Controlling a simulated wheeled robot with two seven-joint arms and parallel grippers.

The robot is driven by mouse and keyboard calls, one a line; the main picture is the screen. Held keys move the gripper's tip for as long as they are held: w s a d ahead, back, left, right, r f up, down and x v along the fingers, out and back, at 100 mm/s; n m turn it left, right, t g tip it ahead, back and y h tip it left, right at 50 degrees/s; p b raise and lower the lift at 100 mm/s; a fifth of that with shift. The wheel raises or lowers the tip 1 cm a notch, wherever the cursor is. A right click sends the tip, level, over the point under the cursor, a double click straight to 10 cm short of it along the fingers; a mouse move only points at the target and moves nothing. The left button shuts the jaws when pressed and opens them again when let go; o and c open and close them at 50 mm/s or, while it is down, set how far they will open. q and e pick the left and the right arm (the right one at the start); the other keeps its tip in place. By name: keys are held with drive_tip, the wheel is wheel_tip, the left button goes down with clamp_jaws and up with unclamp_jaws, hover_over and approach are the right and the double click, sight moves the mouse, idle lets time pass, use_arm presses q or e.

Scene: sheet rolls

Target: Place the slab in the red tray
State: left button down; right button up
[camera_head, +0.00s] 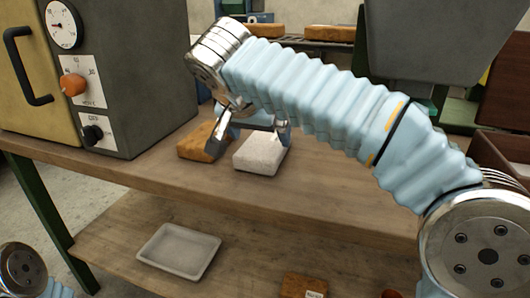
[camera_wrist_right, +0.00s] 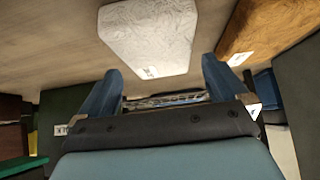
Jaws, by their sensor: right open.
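A white, rough-surfaced slab (camera_head: 260,153) lies on the upper wooden bench top; it also shows in the right wrist view (camera_wrist_right: 150,38). An orange-brown slab (camera_head: 200,143) lies just left of it, and shows at the right of the wrist view (camera_wrist_right: 262,28). My right gripper (camera_head: 252,124) is open and empty, pointing down at the white slab's far side. In the wrist view its fingertips (camera_wrist_right: 161,72) stand apart, with the white slab beyond them. I see no clearly red tray; a dark reddish-brown box (camera_head: 503,146) is cut off at the right edge. My left gripper is out of view.
A pale grey tray (camera_head: 180,251) sits empty on the lower shelf, with a brown block (camera_head: 303,285) to its right. A grey oven-like machine (camera_head: 120,60) stands at the bench's left. More brown slabs (camera_head: 329,33) lie at the back. The bench front is clear.

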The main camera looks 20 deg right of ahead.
sight(264, 142)
drive_tip(key=x, duration=0.4)
drive_tip(key=shift+w+d+f+b, duration=0.15)
drive_tip(key=shift+d+f+b, duration=0.05)
drive_tip(key=shift+f+b, duration=0.15)
drive_tip(key=shift+c, duration=0.3)
drive_tip(key=shift+r, duration=0.1)
drive_tip(key=c, duration=1.1)
